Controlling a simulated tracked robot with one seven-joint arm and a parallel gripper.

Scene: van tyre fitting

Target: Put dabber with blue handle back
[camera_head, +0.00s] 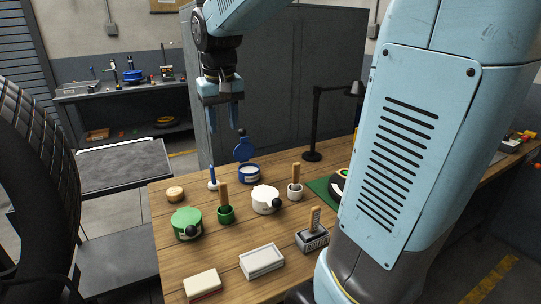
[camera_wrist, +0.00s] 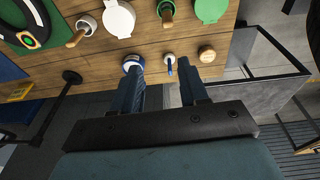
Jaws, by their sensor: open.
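The dabber with the blue handle (camera_head: 212,175) stands upright on the wooden bench near its far left edge. Its lower end is at a small white base or cup; I cannot tell which. It also shows in the wrist view (camera_wrist: 169,68), between the lines of my two fingers and beyond their tips. My gripper (camera_head: 227,131) is open and empty, fingers down, above and apart from the bench. An open blue tin (camera_head: 249,174) with its blue lid (camera_head: 243,148) raised stands right of the dabber.
A green tin (camera_head: 187,224), green cup (camera_head: 226,215) and white cup (camera_head: 295,192) with wooden handles, white tin (camera_head: 265,200) and round wooden piece (camera_head: 175,194) stand nearby. A black lamp (camera_head: 316,120) stands at the back. A tyre (camera_head: 40,180) is at left.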

